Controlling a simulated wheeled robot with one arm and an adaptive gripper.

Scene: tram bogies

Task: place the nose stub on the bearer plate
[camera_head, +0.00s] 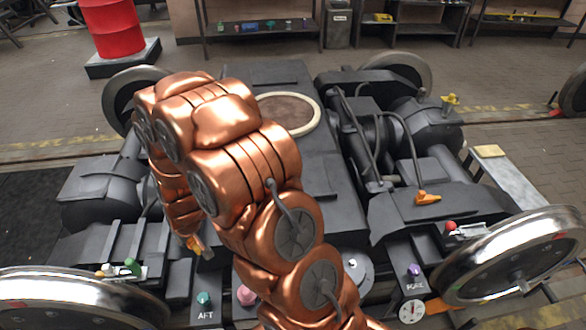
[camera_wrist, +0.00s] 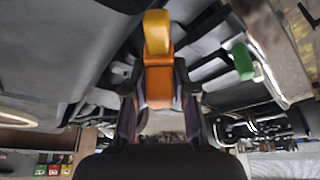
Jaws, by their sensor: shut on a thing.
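An orange piece with a yellow end, apparently the nose stub (camera_wrist: 158,85), is held between the fingers of my gripper (camera_wrist: 159,108) in the wrist view. In the head view its small orange-yellow tip (camera_head: 195,244) shows below my copper arm, over the left side of the dark bogie frame. The fingers are mostly hidden there by the arm. I cannot tell for sure which part is the bearer plate. A small pale plate at the lower left carries a green piece (camera_head: 132,265), which also shows right of the held piece in the wrist view (camera_wrist: 243,62).
A red knob (camera_head: 451,226) and an orange piece (camera_head: 428,198) are at right. Shiny wheels (camera_head: 515,258) flank the bogie. A red drum (camera_head: 117,28) stands behind.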

